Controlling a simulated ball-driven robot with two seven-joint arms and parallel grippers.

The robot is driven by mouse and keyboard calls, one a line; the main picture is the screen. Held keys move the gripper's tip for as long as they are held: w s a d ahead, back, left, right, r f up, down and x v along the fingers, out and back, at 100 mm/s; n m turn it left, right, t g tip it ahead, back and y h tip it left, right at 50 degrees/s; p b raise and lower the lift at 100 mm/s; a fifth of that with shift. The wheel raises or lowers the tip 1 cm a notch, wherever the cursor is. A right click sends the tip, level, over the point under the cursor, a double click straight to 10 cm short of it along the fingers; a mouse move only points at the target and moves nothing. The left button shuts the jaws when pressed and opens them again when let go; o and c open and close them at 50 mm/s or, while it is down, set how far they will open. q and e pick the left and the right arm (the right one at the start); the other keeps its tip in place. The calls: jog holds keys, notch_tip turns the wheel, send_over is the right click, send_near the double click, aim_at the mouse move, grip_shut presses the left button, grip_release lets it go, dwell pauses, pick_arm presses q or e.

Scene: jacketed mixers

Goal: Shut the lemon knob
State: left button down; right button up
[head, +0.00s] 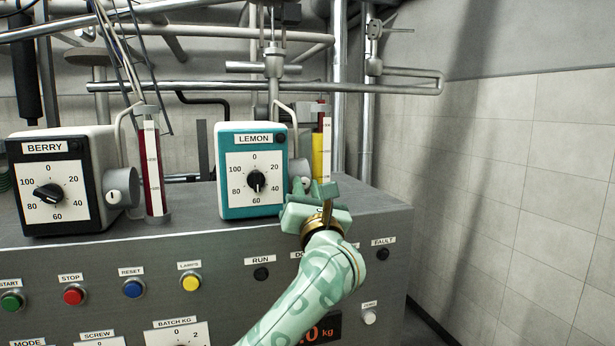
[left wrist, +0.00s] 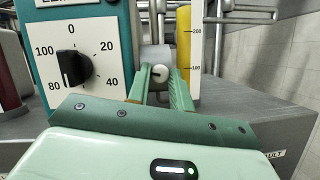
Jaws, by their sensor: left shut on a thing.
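The lemon unit (head: 250,150) is a teal box with a white dial and a black pointer (head: 256,181); its dial (left wrist: 72,68) also shows in the left wrist view. At the box's right side is the lemon knob (left wrist: 158,73), a small pale knob on a grey round body. My left gripper (head: 320,195) is at this knob from the front. In the left wrist view its two green fingers (left wrist: 160,88) are shut on the knob, one on each side. The gripper hides most of the knob in the head view. My right gripper is not in view.
A lemon sight tube (head: 319,150) with yellow fill stands just behind the gripper. The black berry unit (head: 60,180) and its dark red tube (head: 152,170) stand to the left. Buttons line the grey console (head: 225,262) below. Pipes run behind; a tiled wall is right.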

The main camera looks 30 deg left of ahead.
pick_arm(q)
jog(key=m+h+p, duration=0.1)
jog(key=m+p, duration=0.1)
jog(key=m+t+h+p, duration=0.1)
jog(key=m+p, duration=0.1)
jog(key=m+h+p, duration=0.1)
jog(key=m+p, duration=0.1)
jog(key=shift+s+a+r+m, duration=0.1)
jog(key=shift+r+m, duration=0.2)
jog(key=shift+m+h+p, duration=0.4)
jog(key=shift+m, duration=0.2)
jog(key=shift+f+m+h, duration=0.1)
jog(key=shift+m+h, duration=0.3)
jog(key=shift+m, duration=0.7)
jog(key=shift+m+h, duration=0.5)
jog(key=shift+m, duration=0.6)
jog(key=m+h, duration=0.1)
jog(key=m, duration=0.2)
jog(key=m+g, duration=0.1)
jog(key=m, duration=0.2)
jog(key=shift+s+h, duration=0.1)
jog(key=shift+h, duration=0.3)
jog(key=c, duration=1.6)
grip_release()
jog(key=shift+o, duration=0.2)
